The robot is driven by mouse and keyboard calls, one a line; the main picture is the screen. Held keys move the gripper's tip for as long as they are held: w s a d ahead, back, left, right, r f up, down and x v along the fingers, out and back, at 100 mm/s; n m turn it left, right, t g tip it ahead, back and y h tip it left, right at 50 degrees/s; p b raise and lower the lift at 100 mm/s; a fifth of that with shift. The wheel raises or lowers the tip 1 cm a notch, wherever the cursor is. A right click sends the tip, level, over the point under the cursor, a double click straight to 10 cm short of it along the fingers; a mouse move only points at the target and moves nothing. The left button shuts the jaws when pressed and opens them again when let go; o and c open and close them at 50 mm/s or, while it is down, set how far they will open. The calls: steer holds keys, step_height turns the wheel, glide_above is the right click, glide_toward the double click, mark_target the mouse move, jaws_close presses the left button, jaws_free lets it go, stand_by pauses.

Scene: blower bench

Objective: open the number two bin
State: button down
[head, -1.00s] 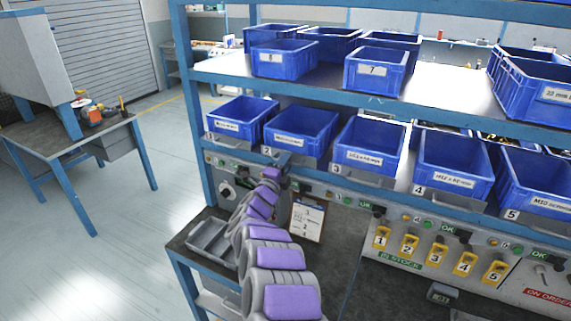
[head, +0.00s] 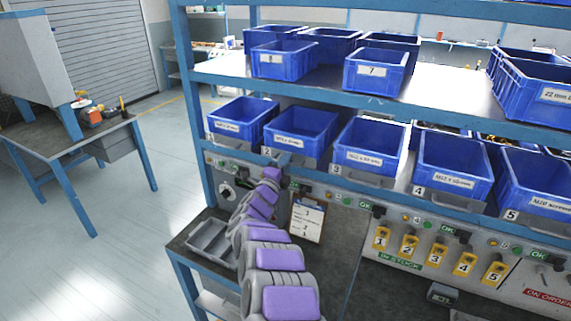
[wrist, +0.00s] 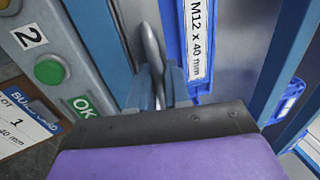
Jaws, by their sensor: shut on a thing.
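A grey bar handle (wrist: 151,42) runs in front of the bin. My gripper (wrist: 160,88) is shut on this handle in the wrist view. In the head view my gripper (head: 283,160) is at the bin's lower front, and the handle there is mostly hidden. The bin sits in line with its neighbours.
Bin 1 (head: 241,120) and bin 3 (head: 370,147) stand close on either side. The rail below carries a green button (wrist: 50,70) and an OK sign.

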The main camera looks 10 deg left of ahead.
steer(key=shift+s+f, duration=0.1)
steer(key=shift+f, duration=0.1)
steer(key=r+b+v, duration=0.3)
steer(key=b+v, duration=0.1)
steer(key=v, duration=1.1)
steer(key=shift+s+f, duration=0.2)
steer(key=shift+s, duration=0.1)
steer(key=c, duration=1.3)
jaws_free()
steer(key=shift+w, duration=0.1)
steer(key=shift+r, duration=0.2)
steer(key=shift+a, duration=0.1)
